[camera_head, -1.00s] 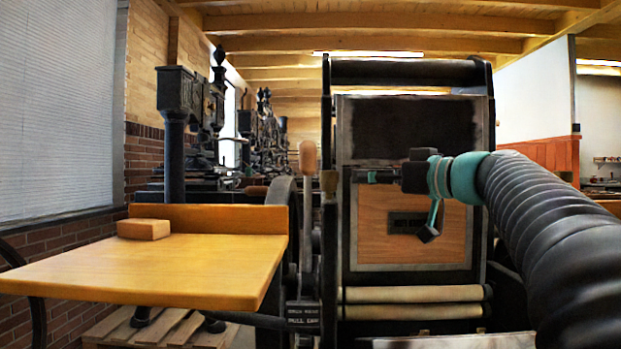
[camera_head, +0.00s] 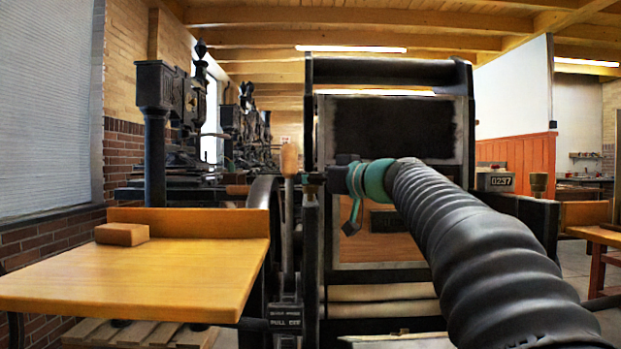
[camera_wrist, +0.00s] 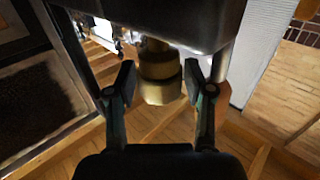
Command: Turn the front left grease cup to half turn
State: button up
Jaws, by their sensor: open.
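The brass front left grease cup (camera_wrist: 161,82) has a stepped round body. In the wrist view it sits between the two fingers of my gripper (camera_wrist: 159,84). The fingers are open, with a gap on each side of the cup. In the head view my gripper (camera_head: 326,180) is at the left upright of the press, and it and my arm largely hide the cup there. Another grease cup (camera_head: 538,184) stands on the right side of the press.
A wooden-handled lever (camera_head: 290,160) stands just left of my gripper. A wooden feed table (camera_head: 150,280) with a small block (camera_head: 121,234) on it is at the left. A counter box reading 0237 (camera_head: 501,181) is at the right. More presses stand behind.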

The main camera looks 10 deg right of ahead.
jog(key=shift+c, duration=0.2)
jog(key=c, duration=0.8)
jog(key=shift+a+f+m+t+h+b, duration=0.1)
jog(key=shift+f+m+t+h+b, duration=0.25)
jog(key=shift+m+h+b, duration=0.4)
jog(key=shift+c, duration=0.2)
jog(key=shift+r+m+t+h+b, duration=0.15)
jog(key=shift+m+t+h+b, duration=0.25)
jog(key=shift+h, duration=0.35)
jog(key=shift+r+m+t+h+b, duration=0.15)
jog(key=shift+m+t+h, duration=0.25)
jog(key=shift+h, duration=0.3)
jog(key=o, duration=0.9)
